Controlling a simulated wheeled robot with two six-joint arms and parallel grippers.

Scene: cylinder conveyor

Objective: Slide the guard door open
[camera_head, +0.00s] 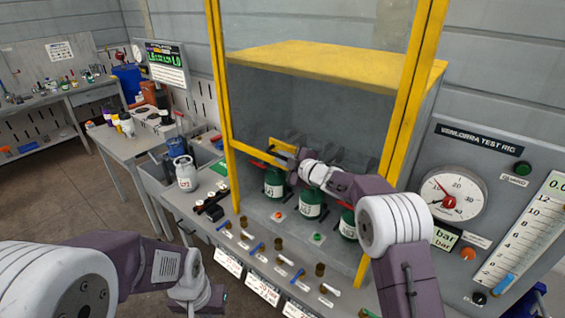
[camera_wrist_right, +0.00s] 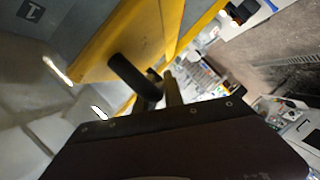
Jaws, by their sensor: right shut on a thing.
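My right gripper (camera_head: 291,158) is at the lower middle of the door, shut on the door handle. The handle is mostly hidden by the gripper in the head view. In the right wrist view, a dark bar (camera_wrist_right: 135,78) stands out beside the yellow door frame (camera_wrist_right: 120,40), close to my gripper. Behind the door are several green cylinders (camera_head: 312,203). My left gripper (camera_head: 212,300) is low at the front left, away from the door; its fingers are unclear.
A row of valves and small levers (camera_head: 262,247) runs along the bench front below the door. A white-grey cylinder (camera_head: 185,173) stands at the left. A gauge panel (camera_head: 457,193) is on the right. A side table (camera_head: 120,140) and open floor lie to the left.

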